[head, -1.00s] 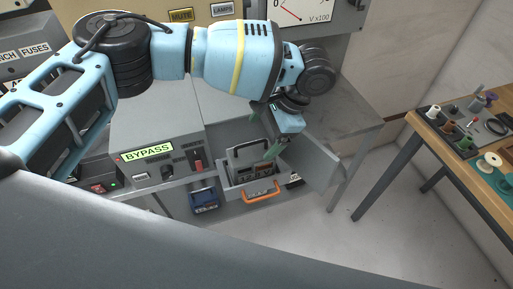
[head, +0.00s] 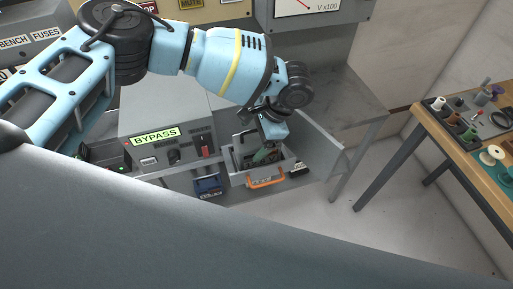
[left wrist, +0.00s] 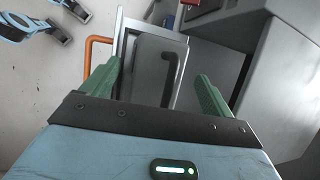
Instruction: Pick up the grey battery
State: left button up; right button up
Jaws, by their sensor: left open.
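A grey box with a dark handle, which looks like the grey battery (left wrist: 147,65), sits in an open grey drawer (left wrist: 127,22) with an orange handle (left wrist: 91,45). In the head view the same drawer (head: 237,180) is pulled out below the cabinet, and its orange handle (head: 266,183) faces front. My left gripper (left wrist: 157,72) is open, its green fingers on either side of the box and its dark handle. In the head view the left gripper (head: 266,154) reaches down at the drawer and hides part of its inside. I cannot tell whether the fingers touch anything. My right gripper is not in view.
A blue box (head: 208,186) stands left of the drawer and a small black item (head: 299,169) lies right of it. A grey panel (head: 322,148) stands close on the right. The BYPASS unit (head: 165,140) is to the left. A wooden table (head: 455,150) stands far right.

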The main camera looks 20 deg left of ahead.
pick_arm(q)
jog(key=shift+a+f, duration=0.15)
jog(key=shift+f, duration=0.15)
jog(key=shift+c, duration=0.4)
jog(key=shift+r, duration=0.1)
grip_shut()
